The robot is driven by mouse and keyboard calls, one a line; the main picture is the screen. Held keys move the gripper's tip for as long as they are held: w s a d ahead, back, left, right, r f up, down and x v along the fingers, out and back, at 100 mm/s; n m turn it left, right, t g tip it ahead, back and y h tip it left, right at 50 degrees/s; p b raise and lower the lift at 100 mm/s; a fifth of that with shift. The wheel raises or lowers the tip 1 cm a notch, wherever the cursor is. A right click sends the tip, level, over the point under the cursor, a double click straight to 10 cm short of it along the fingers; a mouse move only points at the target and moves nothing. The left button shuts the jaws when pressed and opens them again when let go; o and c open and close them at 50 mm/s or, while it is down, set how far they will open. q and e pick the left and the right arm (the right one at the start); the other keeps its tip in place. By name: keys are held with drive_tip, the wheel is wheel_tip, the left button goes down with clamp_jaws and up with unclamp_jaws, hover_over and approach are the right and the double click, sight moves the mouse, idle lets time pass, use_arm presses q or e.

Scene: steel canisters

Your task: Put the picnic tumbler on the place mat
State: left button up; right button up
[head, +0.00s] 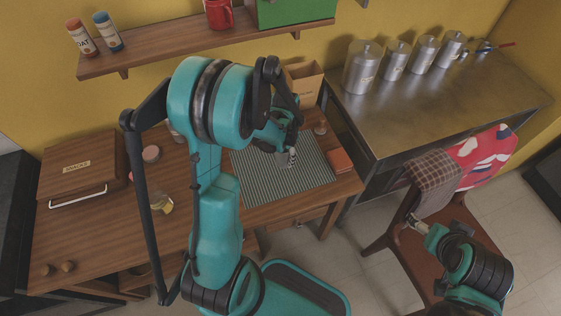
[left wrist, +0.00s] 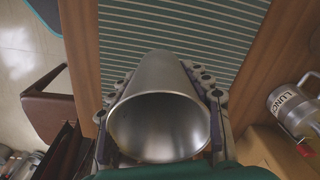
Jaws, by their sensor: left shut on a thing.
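The picnic tumbler (left wrist: 158,120) is a tapered steel cup with its open mouth toward the left wrist camera. My left gripper (left wrist: 160,95) is shut around its sides. In the head view, my left gripper (head: 287,150) is over the upper middle of the place mat, and I cannot make out the tumbler clearly behind its fingers. The place mat (head: 262,190) is striped dark green and pale, flat on the wooden table. It also fills the background of the left wrist view (left wrist: 220,30). Whether the tumbler touches the mat cannot be told. My right gripper (head: 414,222) is beside the chair, its jaws unclear.
A brown paper bag (head: 305,88) stands behind the mat, and a reddish-brown book-like block (head: 340,160) lies at its right. A wooden snacks box (head: 82,166) and small jars are at the left. Steel canisters (head: 363,68) stand on the metal counter. A shelf (head: 180,45) overhangs the back.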

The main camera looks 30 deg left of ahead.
use_arm(q)
drive_tip(key=shift+w+a+f, duration=0.3)
drive_tip(key=shift+a+f, duration=0.1)
drive_tip(key=shift+a, duration=0.15)
drive_tip(key=shift+w+a+f, duration=0.3)
drive_tip(key=shift+a+f, duration=0.05)
drive_tip(key=shift+a, duration=0.15)
drive_tip(key=shift+f+b, duration=1.15)
drive_tip(key=shift+f, duration=0.75)
drive_tip(key=shift+f, duration=0.15)
drive_tip(key=o, duration=1.2)
drive_tip(key=shift+o, duration=0.2)
